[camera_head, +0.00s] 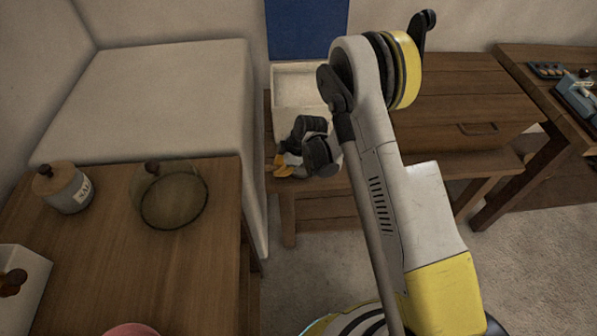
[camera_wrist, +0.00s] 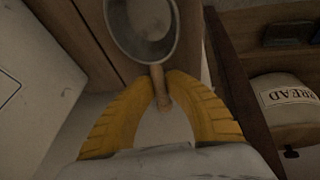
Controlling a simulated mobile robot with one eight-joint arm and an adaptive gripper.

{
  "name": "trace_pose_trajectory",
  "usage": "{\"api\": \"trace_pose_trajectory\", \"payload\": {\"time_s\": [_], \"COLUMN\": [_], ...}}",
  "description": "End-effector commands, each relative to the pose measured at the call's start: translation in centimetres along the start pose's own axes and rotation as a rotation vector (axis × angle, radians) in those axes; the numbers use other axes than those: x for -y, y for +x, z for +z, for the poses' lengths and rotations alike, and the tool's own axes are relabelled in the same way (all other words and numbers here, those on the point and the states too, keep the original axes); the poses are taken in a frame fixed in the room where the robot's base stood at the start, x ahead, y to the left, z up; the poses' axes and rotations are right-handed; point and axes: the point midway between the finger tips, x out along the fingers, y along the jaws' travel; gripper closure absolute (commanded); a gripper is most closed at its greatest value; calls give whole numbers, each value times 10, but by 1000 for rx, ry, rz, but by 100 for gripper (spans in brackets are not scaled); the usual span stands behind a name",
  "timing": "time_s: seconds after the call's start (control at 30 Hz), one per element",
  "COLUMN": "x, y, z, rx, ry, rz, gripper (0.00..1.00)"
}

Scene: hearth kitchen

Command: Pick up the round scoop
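The round scoop (camera_wrist: 142,24) shows in the wrist view, with a round dark bowl, a pale rim and a short wooden handle. My gripper (camera_wrist: 162,82) has its two yellow fingers drawn in on either side of the handle, with their tips against it. The handle's end shows between the fingers and the bowl is beyond the tips. In the head view my gripper (camera_head: 280,167) is at the left end of the low wooden bench, its fingers pointing left. I cannot make out the scoop there.
A wooden counter (camera_head: 100,265) at the left holds a salt jar (camera_head: 70,192) and a glass dome (camera_head: 172,200). A white open box (camera_head: 298,72) stands behind my gripper. A bread bag (camera_wrist: 286,103) sits at the right in the wrist view. The floor (camera_head: 525,265) is clear at right.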

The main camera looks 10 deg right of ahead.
Motion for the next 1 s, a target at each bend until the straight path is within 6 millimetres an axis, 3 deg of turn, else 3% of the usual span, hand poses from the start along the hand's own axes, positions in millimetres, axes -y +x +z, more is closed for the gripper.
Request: {"api": "trace_pose_trajectory", "payload": {"time_s": [0.47, 0.7, 1.0], "x": [-2, -9, -4], "y": [-9, -46, -111], "z": [-4, -16, 33], "rx": [0, 1, 2], "ry": [0, 2, 5], "rz": [0, 0, 2], "gripper": [100, 100, 100]}}
